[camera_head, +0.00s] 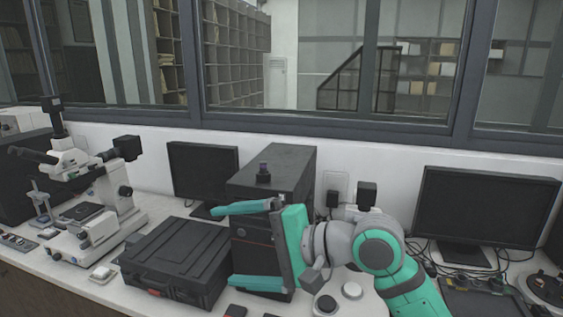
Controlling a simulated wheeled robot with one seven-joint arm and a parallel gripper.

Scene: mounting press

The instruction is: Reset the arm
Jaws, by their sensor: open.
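My gripper (243,246) is at the centre of the view, with its two teal fingers spread wide apart and pointing left. Nothing is between the fingers. It is in front of a black computer tower (278,172) and hides part of its front. My teal and grey arm comes in from the lower right.
A black hard case (178,255) lies on the white bench left of my gripper. A white microscope (95,205) stands at the left. A dark monitor (203,172) is behind, and another monitor (486,205) stands at the right. Windows line the back wall.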

